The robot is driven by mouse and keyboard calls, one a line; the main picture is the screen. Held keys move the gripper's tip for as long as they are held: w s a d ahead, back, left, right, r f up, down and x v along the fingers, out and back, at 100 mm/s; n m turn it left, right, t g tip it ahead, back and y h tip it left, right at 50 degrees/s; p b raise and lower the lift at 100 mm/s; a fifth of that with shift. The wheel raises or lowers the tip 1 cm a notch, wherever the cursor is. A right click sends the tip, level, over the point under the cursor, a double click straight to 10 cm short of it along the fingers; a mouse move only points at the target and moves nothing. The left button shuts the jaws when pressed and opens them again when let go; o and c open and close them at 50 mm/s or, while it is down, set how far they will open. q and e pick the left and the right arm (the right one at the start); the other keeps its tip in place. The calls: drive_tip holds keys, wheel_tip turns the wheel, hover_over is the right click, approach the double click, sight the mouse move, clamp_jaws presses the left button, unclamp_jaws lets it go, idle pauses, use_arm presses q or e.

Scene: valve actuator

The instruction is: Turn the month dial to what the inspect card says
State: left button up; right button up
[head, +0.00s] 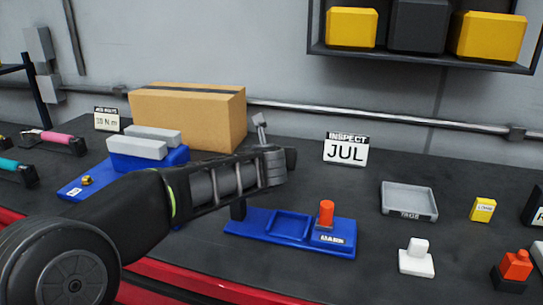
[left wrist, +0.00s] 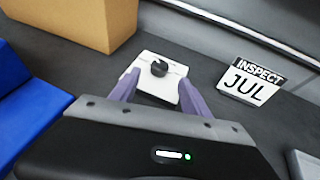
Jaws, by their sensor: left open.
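The inspect card (head: 346,150) stands at the back of the bench and reads "INSPECT JUL"; it also shows in the left wrist view (left wrist: 249,82). A white plate (left wrist: 148,84) with a round black knob (left wrist: 159,68), which looks like the month dial, lies between my left gripper's fingers in the left wrist view. Its markings are too small to read. In the head view my left arm appears to hide it. My left gripper (left wrist: 158,78) is open, with one purple finger on each side of the knob; I cannot tell whether they touch. My right gripper is not in view.
A cardboard box (head: 190,115) stands behind my left arm. A blue tray (head: 270,226) with an orange cylinder (head: 326,213) lies in front. A grey tray (head: 409,200), a yellow block (head: 482,209) and a white block (head: 416,262) are at right. A shelf (head: 420,56) hangs above.

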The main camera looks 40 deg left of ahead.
use_arm(q)
drive_tip(key=shift+s+d+r, duration=0.1)
drive_tip(key=shift+r, duration=0.05)
drive_tip(key=shift+x, duration=4)
clamp_jaws()
